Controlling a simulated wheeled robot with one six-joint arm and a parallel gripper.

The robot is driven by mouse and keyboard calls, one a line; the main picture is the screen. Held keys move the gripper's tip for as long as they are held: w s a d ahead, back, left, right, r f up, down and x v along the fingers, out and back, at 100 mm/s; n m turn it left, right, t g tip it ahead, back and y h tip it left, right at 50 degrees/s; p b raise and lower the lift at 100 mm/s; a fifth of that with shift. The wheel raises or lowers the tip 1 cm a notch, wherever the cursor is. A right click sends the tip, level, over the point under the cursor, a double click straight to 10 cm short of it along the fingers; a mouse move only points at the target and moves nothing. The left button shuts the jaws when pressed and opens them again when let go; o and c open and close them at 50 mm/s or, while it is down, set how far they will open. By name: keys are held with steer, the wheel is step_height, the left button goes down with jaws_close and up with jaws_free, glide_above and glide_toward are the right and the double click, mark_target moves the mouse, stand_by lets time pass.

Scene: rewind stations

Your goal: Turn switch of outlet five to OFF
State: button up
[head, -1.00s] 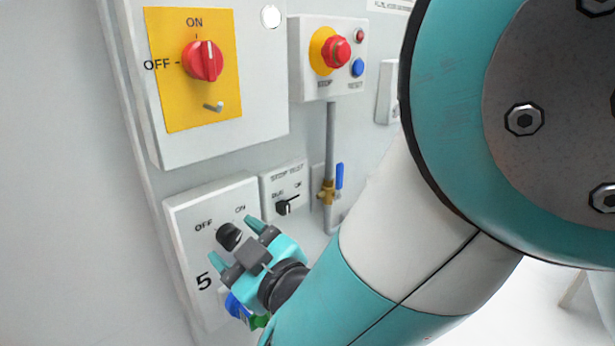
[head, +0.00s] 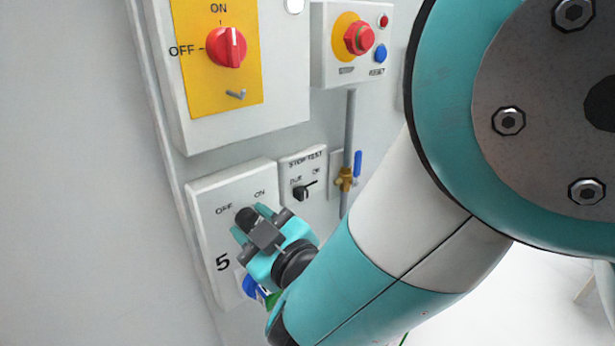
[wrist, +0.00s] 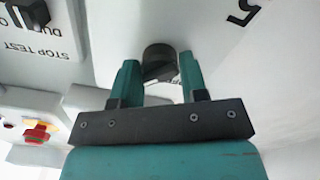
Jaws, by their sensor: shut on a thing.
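The outlet five box (head: 205,232) is a white panel low on the wall with OFF and ON printed above a black rotary switch (head: 246,217) and a large 5 below. In the wrist view the black switch (wrist: 159,60) sits between the two teal fingertips. My gripper (head: 254,222) is at the switch, its fingers on either side of the knob and shut on it. The gripper also shows in the wrist view (wrist: 160,80). The fingers partly hide the knob, so I cannot tell exactly where it points.
A STOP TEST box (head: 303,168) with a small black switch stands just right. Above are a yellow panel (head: 200,85) with a red ON/OFF knob and a box with a red button (head: 360,38). A pipe with a blue-handled valve (head: 357,165) runs nearby. Blue and green plugs are below.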

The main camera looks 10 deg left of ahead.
steer(key=n, duration=0.8)
steer(key=shift+n, duration=0.3)
steer(key=n+p, duration=0.1)
steer(key=n, duration=0.3)
steer(key=shift+n, duration=0.3)
steer(key=n, duration=0.4)
steer(key=shift+f+p, duration=0.1)
steer(key=shift+p, duration=0.3)
steer(key=shift+n, duration=0.3)
steer(key=o, duration=0.9)
